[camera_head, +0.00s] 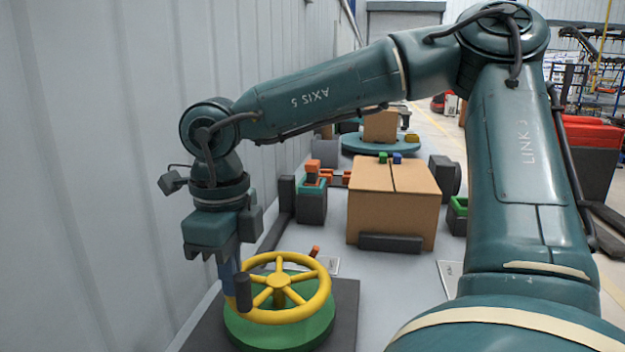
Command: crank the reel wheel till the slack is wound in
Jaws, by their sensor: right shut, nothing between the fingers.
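The yellow spoked reel wheel (322,300) lies flat on a round green base (310,334) at the lower left of the head view. A dark upright crank handle (243,292) stands at the wheel's left rim. My right gripper (230,284) points down just left of this handle, its fingers shut with nothing between them. Its fingertips are close beside the handle and partly hidden; I cannot tell whether they touch it. No line or slack is clearly visible. My left gripper is not in view.
The grey wall (90,180) runs close along the left. A cardboard box (370,222) stands behind the wheel, with small blocks on top. A small orange piece (315,251) sits at the wheel's back edge. A dark plate (346,310) lies under the base. My right arm crosses the view.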

